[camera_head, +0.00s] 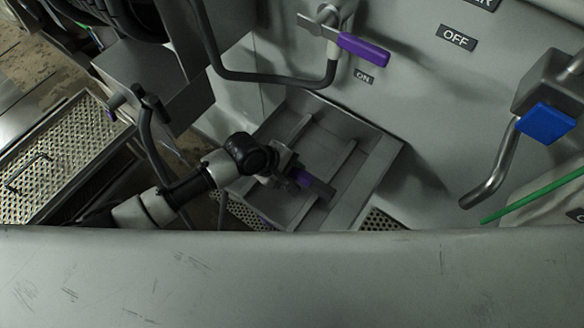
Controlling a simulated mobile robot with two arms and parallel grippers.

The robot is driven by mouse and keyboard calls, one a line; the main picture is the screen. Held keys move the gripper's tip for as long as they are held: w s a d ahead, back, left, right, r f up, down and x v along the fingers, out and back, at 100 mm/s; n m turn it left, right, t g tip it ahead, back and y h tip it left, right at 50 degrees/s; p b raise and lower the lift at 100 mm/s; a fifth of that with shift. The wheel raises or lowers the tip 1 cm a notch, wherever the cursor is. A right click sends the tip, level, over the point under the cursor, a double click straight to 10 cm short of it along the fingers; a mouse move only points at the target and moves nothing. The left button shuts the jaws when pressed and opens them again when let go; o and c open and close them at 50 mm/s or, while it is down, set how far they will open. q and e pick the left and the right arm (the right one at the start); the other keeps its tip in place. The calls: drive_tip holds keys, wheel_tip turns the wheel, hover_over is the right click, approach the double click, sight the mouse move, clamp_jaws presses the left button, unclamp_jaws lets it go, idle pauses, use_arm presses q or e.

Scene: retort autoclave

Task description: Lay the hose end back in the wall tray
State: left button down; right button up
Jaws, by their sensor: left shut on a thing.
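The wall tray (372,180) is a grey metal tray with raised dividers against the pale wall, in the middle of the head view. My left gripper (298,176) reaches over it from the left. I cannot tell whether the hose end touches the tray floor. The gripper hides part of it, and its link to a hose is not clear. My right gripper is not in view.
A valve with a purple lever (363,49) and a dark hose (270,77) are above the tray. A blue-handled bent pipe (490,185) is at right. A perforated metal surface (65,155) lies at left. A pale scratched surface (290,280) fills the foreground.

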use_arm(q)
drive_tip(key=shift+f, duration=0.25)
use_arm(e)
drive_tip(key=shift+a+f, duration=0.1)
use_arm(q)
drive_tip(key=c, duration=0.7)
unclamp_jaws()
drive_tip(key=shift+f, duration=0.1)
drive_tip(key=b+v, duration=0.1)
drive_tip(key=v, duration=1)
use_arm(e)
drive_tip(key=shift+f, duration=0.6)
